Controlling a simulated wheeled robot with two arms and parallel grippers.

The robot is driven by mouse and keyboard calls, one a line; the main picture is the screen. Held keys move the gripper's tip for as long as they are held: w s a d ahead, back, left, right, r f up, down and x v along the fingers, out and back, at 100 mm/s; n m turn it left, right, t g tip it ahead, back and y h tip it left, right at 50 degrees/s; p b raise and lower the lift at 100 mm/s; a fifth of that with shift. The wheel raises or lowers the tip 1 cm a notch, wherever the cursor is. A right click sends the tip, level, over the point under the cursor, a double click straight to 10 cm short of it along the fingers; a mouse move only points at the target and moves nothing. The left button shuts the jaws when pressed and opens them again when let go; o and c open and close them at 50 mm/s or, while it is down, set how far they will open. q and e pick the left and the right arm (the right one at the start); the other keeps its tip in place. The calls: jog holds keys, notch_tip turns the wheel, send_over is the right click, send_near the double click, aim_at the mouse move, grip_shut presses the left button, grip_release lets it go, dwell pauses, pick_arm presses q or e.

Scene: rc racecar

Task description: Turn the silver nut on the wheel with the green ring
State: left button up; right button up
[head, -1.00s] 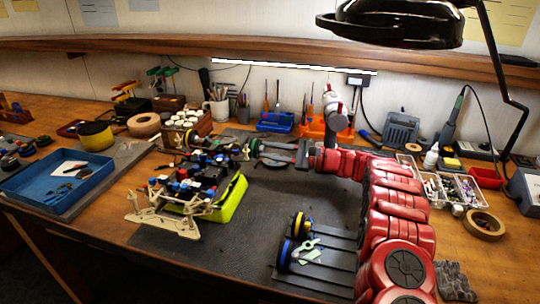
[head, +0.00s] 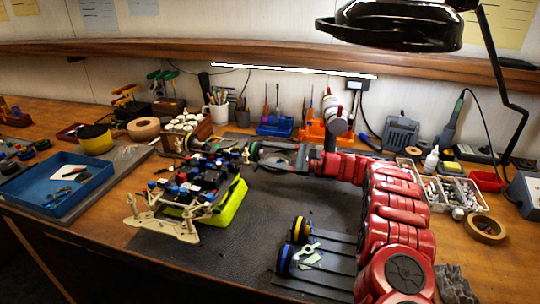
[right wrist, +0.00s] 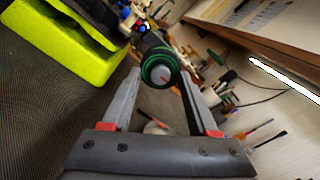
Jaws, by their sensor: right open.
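The wheel with the green ring (right wrist: 160,62) faces the right wrist camera, with the silver nut (right wrist: 161,76) at its centre bearing a small red mark. In the head view this wheel (head: 254,150) is at the car's far right corner. My right gripper (right wrist: 160,88) is open, its fingers on either side of the nut's line; contact with the nut cannot be made out. In the head view the right gripper (head: 267,156) points left at the wheel. The RC car (head: 190,184) rests on a yellow-green stand (head: 228,204). My left gripper is not in view.
A blue tray (head: 58,185) is at the left. Pen cups, screwdrivers and a parts box (head: 450,190) line the back and right. The mat's middle is clear.

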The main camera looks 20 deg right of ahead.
jog(key=b+v, duration=0.1)
jog(key=v, duration=1.6)
jog(key=shift+s+d+b, duration=0.15)
jog(key=shift+s+b, duration=0.05)
jog(key=shift+b, duration=0.15)
